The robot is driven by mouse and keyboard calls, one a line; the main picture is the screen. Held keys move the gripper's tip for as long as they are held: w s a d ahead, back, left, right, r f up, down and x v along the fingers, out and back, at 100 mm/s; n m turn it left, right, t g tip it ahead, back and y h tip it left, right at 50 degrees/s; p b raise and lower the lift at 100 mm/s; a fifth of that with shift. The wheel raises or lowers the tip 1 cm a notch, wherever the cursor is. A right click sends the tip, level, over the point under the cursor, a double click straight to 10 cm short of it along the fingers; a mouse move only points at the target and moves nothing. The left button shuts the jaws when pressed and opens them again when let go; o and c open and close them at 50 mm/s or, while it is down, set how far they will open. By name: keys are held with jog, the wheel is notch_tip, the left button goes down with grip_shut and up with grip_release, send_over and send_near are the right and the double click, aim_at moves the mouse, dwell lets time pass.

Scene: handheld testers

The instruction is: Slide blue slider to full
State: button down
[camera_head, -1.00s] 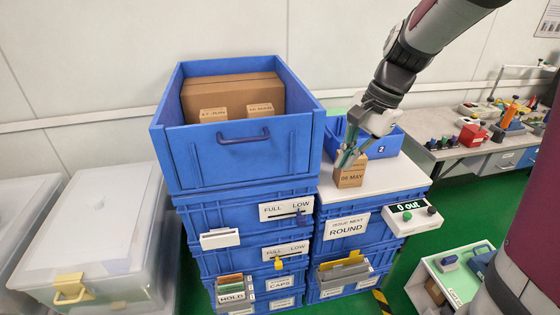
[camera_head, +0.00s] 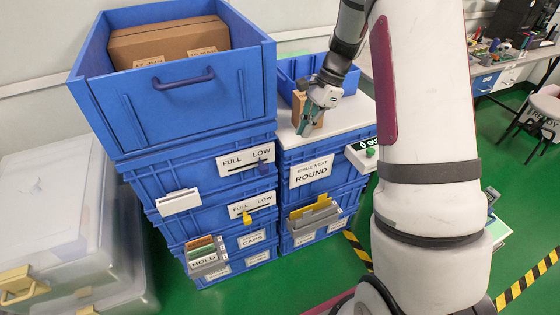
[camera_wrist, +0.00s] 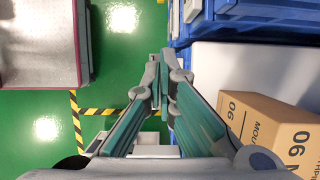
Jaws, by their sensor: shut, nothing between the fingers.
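The blue slider (camera_head: 263,165) sits on the upper white FULL/LOW plate (camera_head: 243,160) on the front of the blue crate stack. It is at the LOW end, on the right of its slot. My gripper (camera_head: 303,131) is shut and empty. It is to the right of and above the slider, over the white top, in front of a small cardboard box (camera_head: 297,106). In the wrist view, my closed fingers (camera_wrist: 160,66) point over the green floor, with the small box (camera_wrist: 265,125) to their right. The slider cannot be made out there.
A white holder (camera_head: 179,201) juts out at left. A large blue bin (camera_head: 185,110) tops the stack. A ROUND sign (camera_head: 311,171) and a counter box (camera_head: 363,156) are at right.

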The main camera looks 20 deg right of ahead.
aim_at(262, 167)
jog(key=a+f+b, duration=0.1)
jog(key=a+f, duration=0.6)
jog(key=f, duration=0.2)
jog(key=shift+a+f, duration=0.15)
jog(key=shift+a, duration=0.25)
jog(key=shift+a, duration=0.1)
jog(key=a, duration=0.7)
jog(key=shift+a+p, duration=0.2)
jog(key=shift+p, duration=0.15)
